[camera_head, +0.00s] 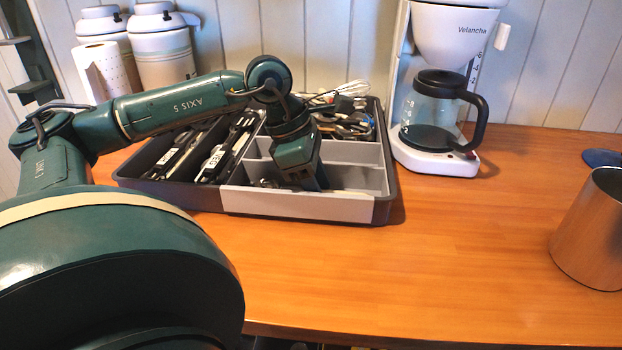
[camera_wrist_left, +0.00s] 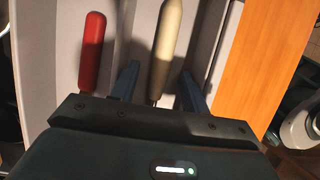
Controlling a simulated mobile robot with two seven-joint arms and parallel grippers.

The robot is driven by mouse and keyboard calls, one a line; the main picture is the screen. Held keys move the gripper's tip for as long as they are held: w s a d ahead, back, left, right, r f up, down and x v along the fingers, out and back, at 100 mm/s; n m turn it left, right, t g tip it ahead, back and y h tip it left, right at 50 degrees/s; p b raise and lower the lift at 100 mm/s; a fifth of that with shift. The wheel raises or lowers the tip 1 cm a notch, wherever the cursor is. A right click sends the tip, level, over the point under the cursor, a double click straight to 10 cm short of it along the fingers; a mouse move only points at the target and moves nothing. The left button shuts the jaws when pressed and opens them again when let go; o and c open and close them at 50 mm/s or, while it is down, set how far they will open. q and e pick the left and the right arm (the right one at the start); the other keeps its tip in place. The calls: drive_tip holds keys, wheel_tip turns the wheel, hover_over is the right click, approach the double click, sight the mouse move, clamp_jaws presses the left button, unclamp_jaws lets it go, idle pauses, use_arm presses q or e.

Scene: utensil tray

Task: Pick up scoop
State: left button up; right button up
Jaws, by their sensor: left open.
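The grey utensil tray (camera_head: 300,204) stands on the wooden counter. My left gripper (camera_head: 312,184) points down into its front light-grey compartment, and its fingertips are hidden there in the head view. In the left wrist view the left gripper (camera_wrist_left: 160,88) is open. A cream handle (camera_wrist_left: 167,40) lies between its two blue fingers, with no contact visible. A red handle (camera_wrist_left: 93,48) lies to the left, outside the fingers. The heads of both utensils are hidden behind the gripper body, so I cannot tell which one is the scoop.
Black-handled utensils (camera_head: 222,152) fill the tray's left compartments, and a whisk and other tools (camera_head: 345,122) its back right. A coffee maker (camera_head: 440,155) stands behind to the right. A metal canister (camera_head: 594,230) stands at the far right. The front counter is clear.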

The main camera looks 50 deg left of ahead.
use_arm(q)
drive_tip(key=shift+c, duration=0.5)
clamp_jaws()
drive_tip(key=shift+r, duration=0.15)
